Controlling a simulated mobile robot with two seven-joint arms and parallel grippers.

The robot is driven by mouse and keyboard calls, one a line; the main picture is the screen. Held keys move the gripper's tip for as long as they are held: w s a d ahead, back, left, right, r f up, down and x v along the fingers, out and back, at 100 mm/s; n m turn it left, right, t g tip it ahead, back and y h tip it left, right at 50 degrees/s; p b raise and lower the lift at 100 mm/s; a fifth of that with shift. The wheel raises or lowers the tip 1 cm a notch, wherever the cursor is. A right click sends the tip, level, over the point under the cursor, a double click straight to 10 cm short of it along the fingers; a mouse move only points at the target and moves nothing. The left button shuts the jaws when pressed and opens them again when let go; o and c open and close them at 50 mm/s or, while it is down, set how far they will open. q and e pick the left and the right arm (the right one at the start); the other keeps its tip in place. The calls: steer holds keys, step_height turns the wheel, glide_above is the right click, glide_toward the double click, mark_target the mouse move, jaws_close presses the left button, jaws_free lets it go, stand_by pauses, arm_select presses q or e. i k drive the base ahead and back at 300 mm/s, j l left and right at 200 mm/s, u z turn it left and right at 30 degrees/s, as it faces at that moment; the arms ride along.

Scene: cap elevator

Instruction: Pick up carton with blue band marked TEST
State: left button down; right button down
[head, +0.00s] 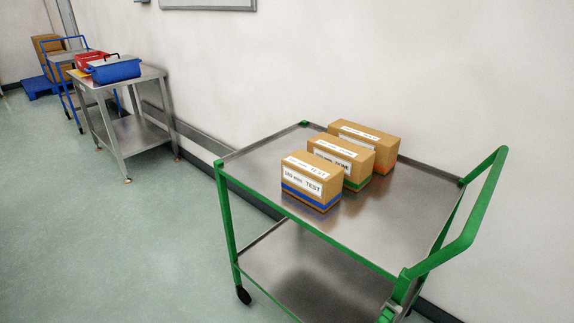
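A carton with an orange band (366,140) stands behind that one. The blue-banded carton is the nearest and is not covered by anything.
The trolley has a lower shelf (318,283), and its green push handle (478,215) rises at the right. The trolley stands close to a white wall. A steel table (118,128) with red and blue boxes stands at the back left. The floor (110,240) at the left is clear.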

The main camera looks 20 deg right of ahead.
mark_target(316, 181)
steer(key=i+j, duration=0.25)
steer(key=i, duration=0.15)
steer(key=i+j, duration=0.25)
steer(key=i+j+z, duration=0.2)
steer(key=z, duration=0.2)
steer(key=i+j+z, duration=0.45)
steer(key=k+l, duration=0.1)
